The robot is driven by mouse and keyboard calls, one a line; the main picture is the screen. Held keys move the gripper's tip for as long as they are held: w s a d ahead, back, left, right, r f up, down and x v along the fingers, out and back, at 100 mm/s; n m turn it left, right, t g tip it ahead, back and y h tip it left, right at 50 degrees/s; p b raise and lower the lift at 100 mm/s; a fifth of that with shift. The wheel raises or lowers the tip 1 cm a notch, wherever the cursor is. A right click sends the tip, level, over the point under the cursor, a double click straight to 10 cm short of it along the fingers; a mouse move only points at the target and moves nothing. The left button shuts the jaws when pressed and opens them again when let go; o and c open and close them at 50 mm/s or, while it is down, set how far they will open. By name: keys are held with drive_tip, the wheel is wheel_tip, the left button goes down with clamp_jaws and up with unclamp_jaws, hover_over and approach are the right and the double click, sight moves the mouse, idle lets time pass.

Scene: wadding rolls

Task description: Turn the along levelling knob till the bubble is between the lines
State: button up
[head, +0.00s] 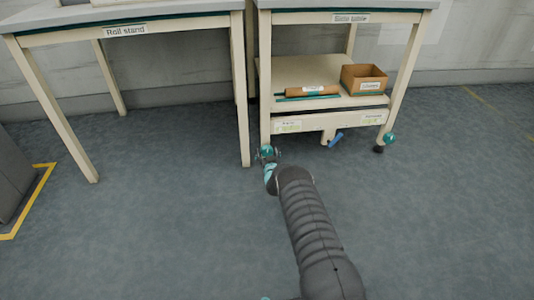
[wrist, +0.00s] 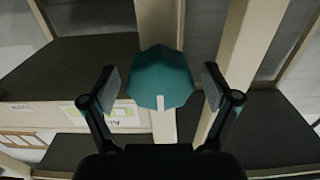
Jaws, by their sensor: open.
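A teal faceted knob (head: 267,150) sits low at the front left leg of the side table (head: 350,17). In the wrist view the knob (wrist: 160,75) has a pale mark pointing down the picture. My gripper (wrist: 162,88) is open, with one finger on each side of the knob and a gap on both sides. In the head view my gripper (head: 267,157) is at this knob. A second teal knob (head: 389,138) is at the right leg. Green-marked level labels (head: 288,126) and (head: 372,119) are on the lower rail; their bubbles are too small to read.
A cardboard box (head: 364,79) and a brown roll (head: 312,91) lie on the lower shelf (head: 345,101). A blue handle (head: 336,139) hangs below it. The roll stand table (head: 126,30) is close on the left. The floor in front is clear.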

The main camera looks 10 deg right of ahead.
drive_tip(key=c, duration=1.2)
drive_tip(key=shift+o, duration=0.2)
drive_tip(key=shift+n, duration=0.4)
drive_tip(key=n, duration=0.4)
drive_tip(key=shift+n, duration=2.5)
